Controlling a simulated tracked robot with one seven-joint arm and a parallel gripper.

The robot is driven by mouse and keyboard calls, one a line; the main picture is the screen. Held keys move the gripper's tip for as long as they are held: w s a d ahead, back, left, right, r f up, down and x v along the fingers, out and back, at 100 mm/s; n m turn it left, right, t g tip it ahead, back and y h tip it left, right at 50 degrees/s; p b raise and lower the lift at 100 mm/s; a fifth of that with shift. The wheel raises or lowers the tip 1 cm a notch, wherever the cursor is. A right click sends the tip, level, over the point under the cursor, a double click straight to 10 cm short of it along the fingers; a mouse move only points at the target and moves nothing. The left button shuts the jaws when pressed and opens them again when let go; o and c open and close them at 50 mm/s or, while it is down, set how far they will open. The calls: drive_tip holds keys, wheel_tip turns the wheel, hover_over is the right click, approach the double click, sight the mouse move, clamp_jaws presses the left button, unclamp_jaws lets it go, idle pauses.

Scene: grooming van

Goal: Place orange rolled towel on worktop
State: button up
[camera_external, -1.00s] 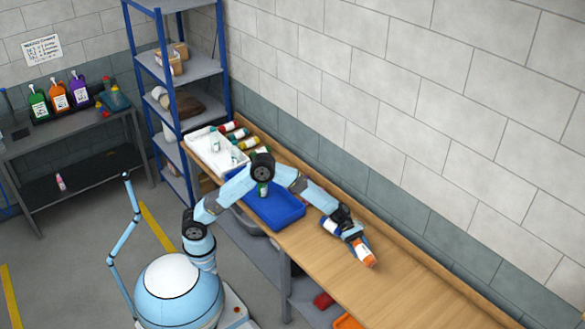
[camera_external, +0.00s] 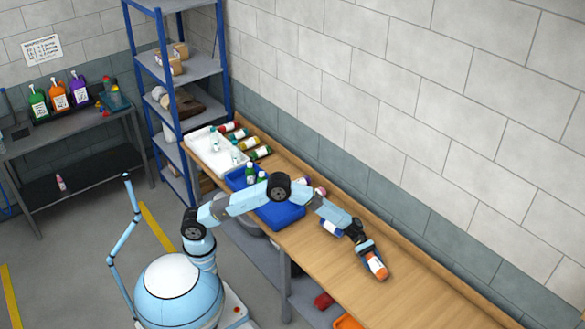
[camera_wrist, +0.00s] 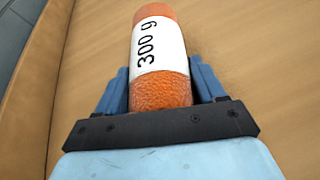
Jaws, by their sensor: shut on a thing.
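The orange rolled towel (camera_external: 376,266) has a white band, which reads "300 g" in the wrist view (camera_wrist: 158,55). My gripper (camera_external: 368,254) is shut on the towel, with one blue finger on each side of it; the fingers also show in the wrist view (camera_wrist: 160,85). The towel points away from the gripper over the bare right part of the wooden worktop (camera_external: 430,300). I cannot tell whether the towel touches the wood.
A blue tray (camera_external: 283,216) with green bottles and a white tray (camera_external: 209,158) stand on the worktop's left part. Several bottles (camera_external: 247,143) lie behind them. A blue-and-white item (camera_external: 332,228) lies close to my forearm. The wall runs along the worktop's back.

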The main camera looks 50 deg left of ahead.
drive_tip(key=shift+f, duration=0.25)
drive_tip(key=o, duration=1.1)
